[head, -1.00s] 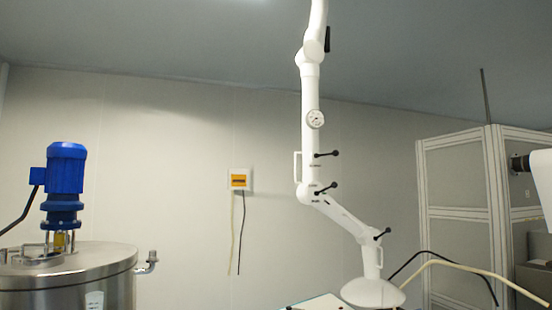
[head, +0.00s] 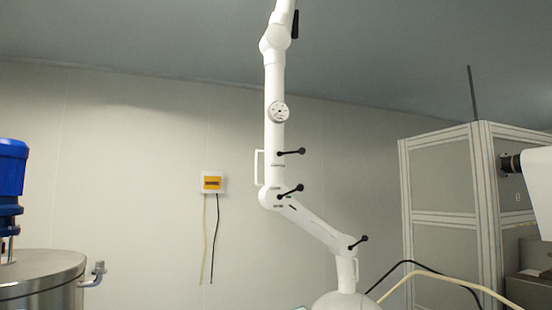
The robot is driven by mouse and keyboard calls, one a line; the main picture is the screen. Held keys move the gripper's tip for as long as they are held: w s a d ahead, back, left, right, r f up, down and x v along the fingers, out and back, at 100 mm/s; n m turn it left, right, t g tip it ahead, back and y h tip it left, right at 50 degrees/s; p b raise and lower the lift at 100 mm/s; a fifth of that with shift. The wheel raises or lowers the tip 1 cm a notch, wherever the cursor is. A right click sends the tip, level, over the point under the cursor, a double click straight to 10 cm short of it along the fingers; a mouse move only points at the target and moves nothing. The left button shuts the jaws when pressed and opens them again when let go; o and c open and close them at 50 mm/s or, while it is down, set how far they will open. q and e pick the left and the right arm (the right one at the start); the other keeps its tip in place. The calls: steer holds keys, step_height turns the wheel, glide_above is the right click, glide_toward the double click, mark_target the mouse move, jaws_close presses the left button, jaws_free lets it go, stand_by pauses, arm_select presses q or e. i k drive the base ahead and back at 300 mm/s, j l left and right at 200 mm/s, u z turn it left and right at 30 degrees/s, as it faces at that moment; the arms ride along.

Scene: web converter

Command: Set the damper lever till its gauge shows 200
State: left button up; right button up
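A white jointed extraction arm hangs in the middle of the head view. A small round gauge (head: 279,111) sits on its upright tube; the reading is too small to make out. Three black ball-ended levers are on the arm: an upper lever (head: 291,152) just below the gauge, a middle lever (head: 290,191) at the elbow, and a lower lever (head: 358,242) near the hood. Small labels near the upper two are unreadable, so I cannot tell which is the damper lever. Neither of my grippers is in view.
A white handle (head: 259,167) is on the tube's left side. The white hood (head: 345,302) is at the bottom edge. A steel tank (head: 40,281) with a blue motor (head: 11,178) stands left, a panelled enclosure (head: 440,200) right.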

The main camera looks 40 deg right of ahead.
mark_target(301, 151)
steer(key=i+l+u, duration=0.1)
steer(key=l+u, duration=0.2)
steer(key=l, duration=0.75)
steer(key=l+u, duration=0.3)
steer(key=l, duration=1.85)
steer(key=k+l+u, duration=0.1)
steer(key=l, duration=0.95)
